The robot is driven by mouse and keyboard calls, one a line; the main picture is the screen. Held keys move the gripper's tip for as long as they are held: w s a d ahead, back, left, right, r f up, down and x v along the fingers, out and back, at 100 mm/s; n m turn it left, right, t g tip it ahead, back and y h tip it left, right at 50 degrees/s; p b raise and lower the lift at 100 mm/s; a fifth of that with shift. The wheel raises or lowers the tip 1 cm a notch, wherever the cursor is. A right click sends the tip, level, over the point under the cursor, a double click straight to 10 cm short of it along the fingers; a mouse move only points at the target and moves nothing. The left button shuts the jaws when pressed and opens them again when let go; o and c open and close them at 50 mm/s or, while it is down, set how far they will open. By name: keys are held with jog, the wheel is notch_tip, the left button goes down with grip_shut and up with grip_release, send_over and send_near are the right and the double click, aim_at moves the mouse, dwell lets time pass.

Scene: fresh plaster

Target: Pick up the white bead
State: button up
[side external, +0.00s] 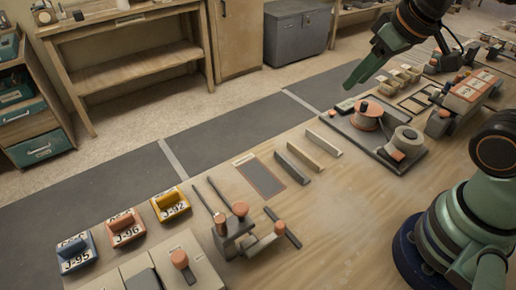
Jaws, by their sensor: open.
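My gripper (362,72) hangs at the upper right, above the far edge of the table. Its long green finger slants down to the left. The jaws are open, and no held object shows in them. I cannot make out a white bead anywhere in the side external view; it may be too small to tell or hidden.
A clamp-like fixture (240,230) and labelled blocks (124,231) stand nearer. Bare wood (345,205) is clear mid-table.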

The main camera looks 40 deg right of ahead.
jog(key=w+d+f+g, duration=0.2)
jog(key=w+f+g, duration=0.1)
jog(key=w+f, duration=0.15)
jog(key=g, duration=0.3)
send_over(324, 141)
notch_tip(324, 141, down, 7)
jog(key=shift+n, duration=0.3)
jog(key=f, duration=0.6)
jog(key=shift+w+d+f, duration=0.3)
jog(key=shift+f, duration=0.1)
jog(key=shift+w+a+f, duration=0.1)
jog(key=shift+f, duration=1.35)
jog(key=shift+w+a+f, duration=0.1)
jog(key=shift+f, duration=1.35)
grip_shut()
